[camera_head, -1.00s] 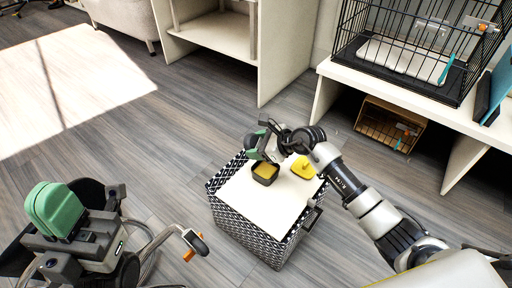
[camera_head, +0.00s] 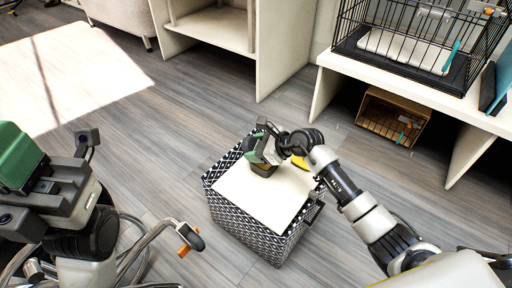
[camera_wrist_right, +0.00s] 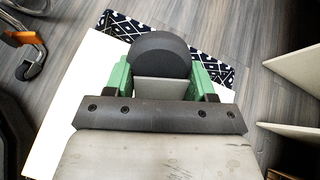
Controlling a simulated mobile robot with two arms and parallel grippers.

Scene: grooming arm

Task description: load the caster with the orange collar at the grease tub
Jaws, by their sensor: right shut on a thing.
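The caster with the orange collar (camera_head: 188,236) is on a bent metal tube at the lower left, apart from my grippers. It also shows in the right wrist view (camera_wrist_right: 33,60). The small dark grease tub (camera_head: 264,171) is on the white top of a patterned box, mostly hidden behind my right gripper (camera_head: 260,150). The right gripper is shut on a dark rounded thing (camera_wrist_right: 160,54), seen between its green fingers; I cannot tell what it is. My left gripper (camera_head: 18,158) is cut off at the left edge, and its opening is unclear.
The patterned box (camera_head: 245,218) stands on the wood floor. A wire cage (camera_head: 415,40) sits on a white shelf, with a crate (camera_head: 394,118) below.

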